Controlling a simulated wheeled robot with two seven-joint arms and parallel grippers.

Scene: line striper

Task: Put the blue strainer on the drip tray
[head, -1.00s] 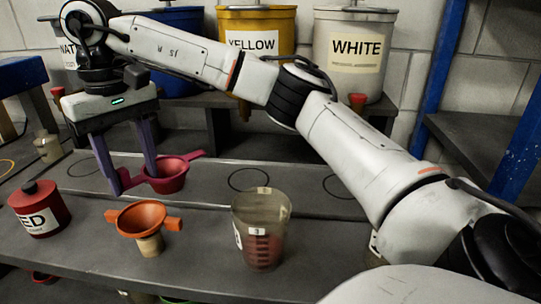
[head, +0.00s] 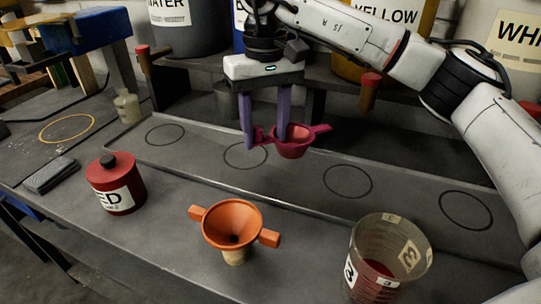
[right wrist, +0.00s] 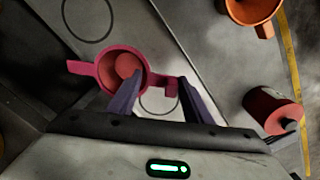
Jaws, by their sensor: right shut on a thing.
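No blue strainer shows in these frames. My right gripper (head: 264,146) is shut on a side tab of a pink strainer (head: 295,142). It holds the strainer level above the long grey drip tray (head: 203,152), which is marked with black rings. In the right wrist view the pink strainer (right wrist: 104,75) has its tab between the fingers (right wrist: 158,88), and a reddish round shape shows inside its bowl. An orange funnel-like strainer (head: 232,222) with two side tabs sits on a small pale neck in front of the tray. My left gripper is not in view.
A red labelled can (head: 115,184) stands at the left, and a translucent cup with red liquid (head: 389,260) at the front right. A small bottle (head: 127,106) stands at the tray's left end. Large labelled buckets stand behind. The tray's ringed spots look empty.

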